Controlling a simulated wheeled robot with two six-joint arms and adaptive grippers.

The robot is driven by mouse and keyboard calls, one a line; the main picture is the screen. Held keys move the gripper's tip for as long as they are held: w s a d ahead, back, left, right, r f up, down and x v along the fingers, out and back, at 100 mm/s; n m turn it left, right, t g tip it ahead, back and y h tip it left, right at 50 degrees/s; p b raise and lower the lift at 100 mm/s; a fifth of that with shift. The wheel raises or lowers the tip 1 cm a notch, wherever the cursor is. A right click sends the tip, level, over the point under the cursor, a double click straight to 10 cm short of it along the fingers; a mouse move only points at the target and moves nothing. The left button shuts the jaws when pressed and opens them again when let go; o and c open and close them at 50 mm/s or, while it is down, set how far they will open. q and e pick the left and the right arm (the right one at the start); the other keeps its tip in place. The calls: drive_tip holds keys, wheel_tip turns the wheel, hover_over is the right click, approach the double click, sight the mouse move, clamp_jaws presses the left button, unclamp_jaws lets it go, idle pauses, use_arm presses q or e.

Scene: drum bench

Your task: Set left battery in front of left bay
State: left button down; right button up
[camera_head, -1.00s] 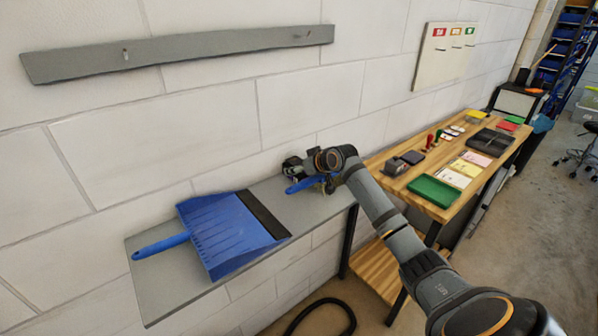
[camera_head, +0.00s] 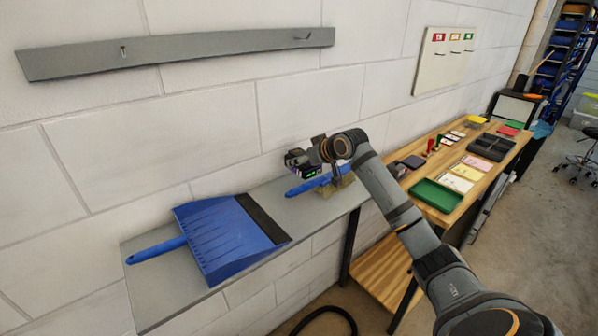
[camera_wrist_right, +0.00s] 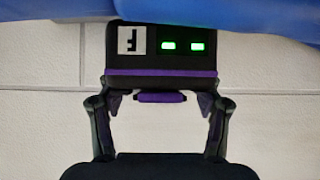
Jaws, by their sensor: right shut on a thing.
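A black battery (camera_head: 305,170) with two green lights is in my right gripper (camera_head: 313,158), above the grey shelf, in the head view. In the right wrist view my right gripper (camera_wrist_right: 161,104) has its fingers on both sides of the battery (camera_wrist_right: 165,60). The battery shows a white label, two lit green lights and a purple stripe. I see no bay that I can make out. My left gripper is not in view.
A blue dustpan (camera_head: 225,240) lies on the grey shelf (camera_head: 165,290). A blue-handled brush (camera_head: 310,186) lies just below the held battery. A wooden bench (camera_head: 470,209) with a green tray (camera_head: 437,195) stands to the right. The wall rail (camera_head: 190,48) is above.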

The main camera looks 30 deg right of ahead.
drive_tip(key=v, duration=0.1)
drive_tip(key=b+v, duration=0.1)
drive_tip(key=v, duration=0.1)
drive_tip(key=r+v, duration=0.1)
drive_tip(key=v, duration=0.1)
drive_tip(key=shift+w, duration=0.3)
drive_tip(key=s+b, duration=0.2)
drive_tip(key=s+r+b, duration=0.1)
drive_tip(key=s+b, duration=0.1)
drive_tip(key=shift+s+d+r, duration=0.1)
drive_tip(key=shift+s+d, duration=0.1)
drive_tip(key=s+r, duration=0.4)
drive_tip(key=r, duration=0.6)
drive_tip(key=shift+r+p, duration=0.2)
drive_tip(key=shift+p, duration=0.2)
